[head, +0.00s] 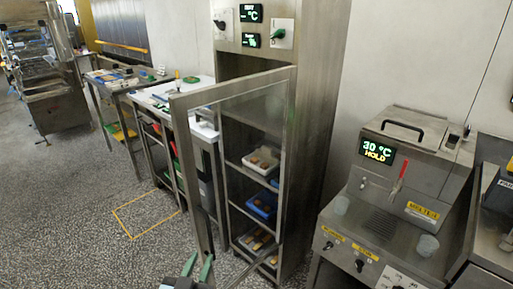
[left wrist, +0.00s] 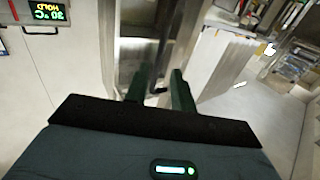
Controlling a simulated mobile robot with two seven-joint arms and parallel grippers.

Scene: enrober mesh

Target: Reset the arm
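My left gripper (head: 199,266) shows at the bottom of the head view, low in front of the open glass-doored cabinet. Its two green fingers stand apart. The left wrist view also shows the gripper (left wrist: 160,82) with a gap between its fingers and nothing clearly held. A dark upright bar (left wrist: 165,45) and metal framing lie beyond the fingertips; whether they touch cannot be told. My right gripper is in neither view.
The cabinet's framed door (head: 190,170) stands open beside my left gripper. Trays such as a white one (head: 262,159) and a blue one (head: 262,204) sit inside. A melter (head: 400,180) reading 30 °C HOLD stands right. Speckled floor (head: 75,200) is clear at left.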

